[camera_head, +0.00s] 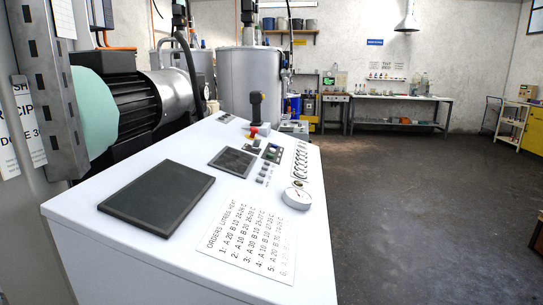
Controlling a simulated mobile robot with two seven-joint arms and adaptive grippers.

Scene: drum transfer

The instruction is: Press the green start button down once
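A white control console (90,217) stretches away from me in the head view. Its controls sit toward the far end. A red knob or button (264,129) stands there beside a black upright lever (256,107). A small dark panel with a greenish tint (272,152) and several small grey buttons (264,174) lie nearer. I cannot clearly make out the green start button; the controls are too small to tell apart. Neither of my grippers is in view.
On the console are a large dark panel (157,195), a smaller one (232,161), a round gauge (296,196) and a printed order sheet (250,240). A motor (130,100) stands left and a grey tank (248,80) behind. Open floor (420,210) lies right.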

